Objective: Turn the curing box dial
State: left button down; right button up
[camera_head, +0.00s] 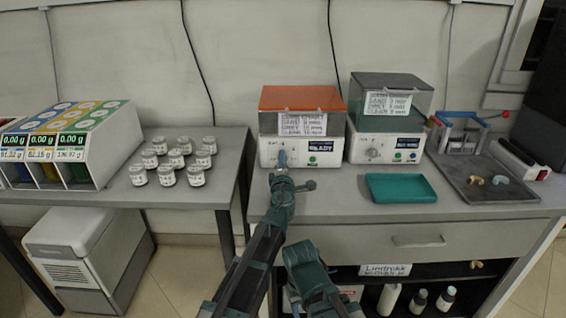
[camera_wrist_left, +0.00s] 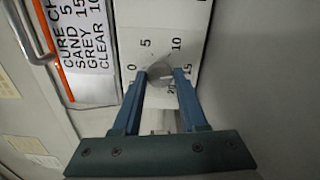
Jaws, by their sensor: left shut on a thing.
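The curing box with the orange lid (camera_head: 300,98) stands on the bench against the wall, with a white front panel (camera_head: 268,146) and a small display that seems to read READY. My left gripper (camera_head: 282,158) reaches its dial, which is mostly hidden there. In the left wrist view the grey round dial (camera_wrist_left: 160,71) sits between the two blue fingertips of my left gripper (camera_wrist_left: 162,76), which is shut on it. Numbers 0, 5, 10, 15 and 20 ring the dial.
A second box with a dark lid (camera_head: 390,95) stands close at the right. A teal tray (camera_head: 400,188) lies in front of it, and a grey tray (camera_head: 490,190) lies further right. Several white-lidded jars (camera_head: 168,176) stand on the left table. The bench's front edge is clear.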

pick_arm(q)
jog(key=shift+s, duration=0.1)
jog(key=shift+c, duration=2.3)
grip_release()
